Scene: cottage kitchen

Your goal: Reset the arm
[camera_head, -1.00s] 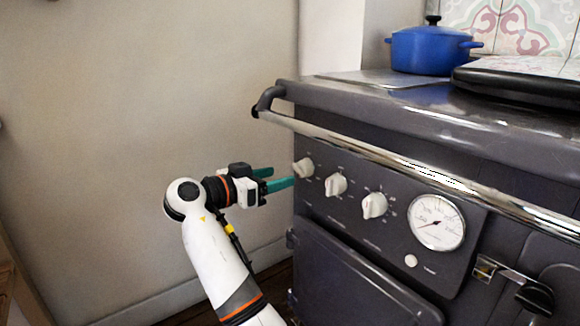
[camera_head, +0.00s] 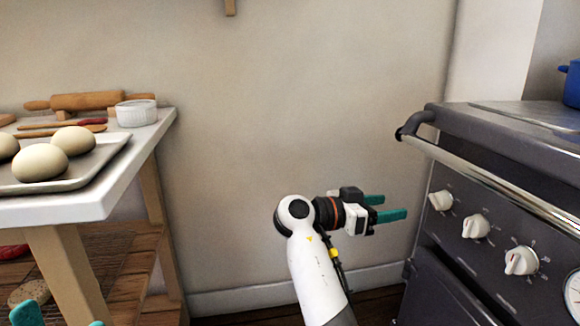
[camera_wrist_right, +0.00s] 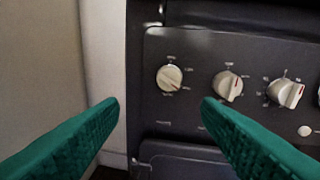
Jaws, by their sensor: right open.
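My right gripper (camera_head: 394,207) is open and empty, its two teal fingers pointing at the front of the dark stove (camera_head: 432,258). A gap separates the fingertips from the nearest white knob (camera_head: 441,200). In the right wrist view this knob (camera_wrist_right: 169,78) shows ahead between the spread fingers, with its pointer tilted. Two teal fingertips of my left gripper (camera_head: 62,318) show apart at the bottom left corner of the head view. The rest of that gripper is out of frame.
A table (camera_head: 160,117) at the left holds a tray (camera_head: 105,150) with dough balls, a rolling pin (camera_head: 88,101) and a white ramekin (camera_head: 137,113). A metal rail (camera_head: 490,180) runs along the stove front. Bare wall lies between table and stove.

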